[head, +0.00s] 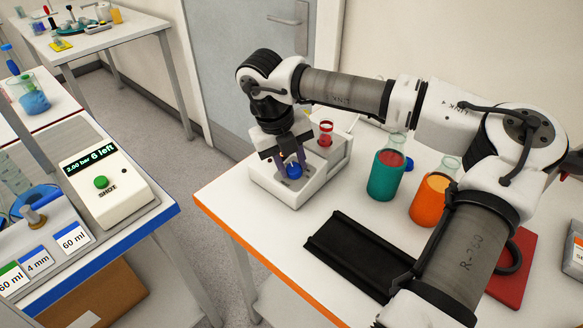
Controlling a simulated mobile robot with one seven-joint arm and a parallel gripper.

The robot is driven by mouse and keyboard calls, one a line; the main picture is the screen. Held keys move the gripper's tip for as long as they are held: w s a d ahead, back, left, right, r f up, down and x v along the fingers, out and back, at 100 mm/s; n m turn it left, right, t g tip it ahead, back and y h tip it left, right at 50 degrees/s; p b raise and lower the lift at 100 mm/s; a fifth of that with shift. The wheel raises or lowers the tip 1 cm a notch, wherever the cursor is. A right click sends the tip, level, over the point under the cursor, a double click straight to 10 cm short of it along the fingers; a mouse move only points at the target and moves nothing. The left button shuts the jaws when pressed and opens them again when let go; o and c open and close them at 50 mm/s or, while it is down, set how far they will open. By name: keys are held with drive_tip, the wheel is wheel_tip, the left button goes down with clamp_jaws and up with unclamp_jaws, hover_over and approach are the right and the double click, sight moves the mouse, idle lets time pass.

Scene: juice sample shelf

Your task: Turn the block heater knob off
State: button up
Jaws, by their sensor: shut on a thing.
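The block heater (263,187) is a white unit near the far left corner of the orange-edged table. A round blue piece (294,172), which looks like its knob, sits on the front part. My gripper (293,168) points down over it, with its fingers shut on the blue piece. The fingers partly cover it, so I cannot read any mark or setting. A red-topped piece (326,130) stands on the raised back part of the unit.
A black tray (358,254) lies in front. A blue-edged bench (160,209) with a SHOT button box (108,188) stands left, across a floor gap.

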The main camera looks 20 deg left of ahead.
drive_tip(key=shift+n+b, duration=1.05)
drive_tip(key=shift+n, duration=0.45)
drive_tip(key=o, duration=1)
drive_tip(key=shift+s, duration=0.1)
drive_tip(key=shift+c, duration=0.2)
drive_tip(key=b+v, duration=0.2)
drive_tip(key=v, duration=1.2)
drive_tip(key=shift+s+a, duration=0.2)
drive_tip(key=shift+a, duration=0.05)
drive_tip(key=shift+f, duration=0.15)
